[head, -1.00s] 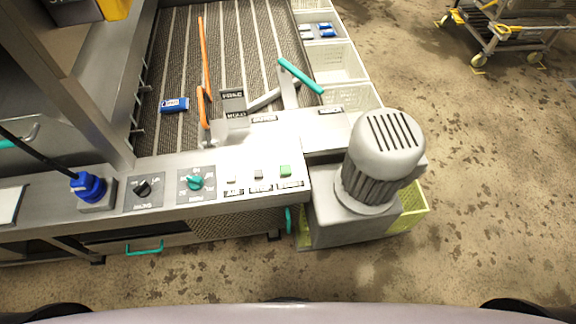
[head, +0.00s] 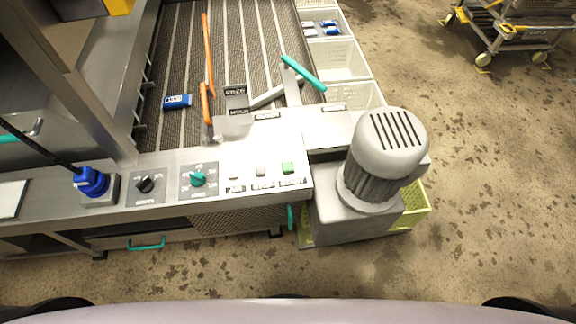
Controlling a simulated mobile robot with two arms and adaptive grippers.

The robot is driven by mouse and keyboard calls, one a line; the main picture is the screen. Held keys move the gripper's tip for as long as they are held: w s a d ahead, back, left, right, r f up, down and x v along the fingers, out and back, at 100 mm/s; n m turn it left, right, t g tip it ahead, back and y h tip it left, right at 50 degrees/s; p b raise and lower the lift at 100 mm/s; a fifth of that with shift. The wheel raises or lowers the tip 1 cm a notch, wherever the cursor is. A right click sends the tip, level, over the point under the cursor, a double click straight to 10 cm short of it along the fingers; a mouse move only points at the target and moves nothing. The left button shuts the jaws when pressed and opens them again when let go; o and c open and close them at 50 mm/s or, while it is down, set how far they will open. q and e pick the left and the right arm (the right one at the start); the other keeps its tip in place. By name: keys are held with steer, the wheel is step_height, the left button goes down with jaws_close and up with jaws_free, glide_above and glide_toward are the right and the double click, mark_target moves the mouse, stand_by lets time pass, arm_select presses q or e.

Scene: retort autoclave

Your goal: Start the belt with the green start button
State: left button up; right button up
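The green start button (head: 287,167) sits at the right end of the steel control panel (head: 225,205), above a label that appears to read START. A grey button (head: 261,171) marked STOP is just left of it, and a smaller pale button (head: 234,175) is further left. The belt (head: 185,130) is dark with pale lengthwise stripes and lies behind the panel. A blue pack (head: 177,101) lies on its left part. Neither of my grippers shows in the head view.
A grey motor (head: 383,160) stands right of the panel. A teal-handled lever (head: 302,73) and an orange guide bar (head: 207,60) rise over the belt. White crates (head: 338,62) line its right side. A blue plug (head: 91,182) and two rotary knobs are on the panel's left.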

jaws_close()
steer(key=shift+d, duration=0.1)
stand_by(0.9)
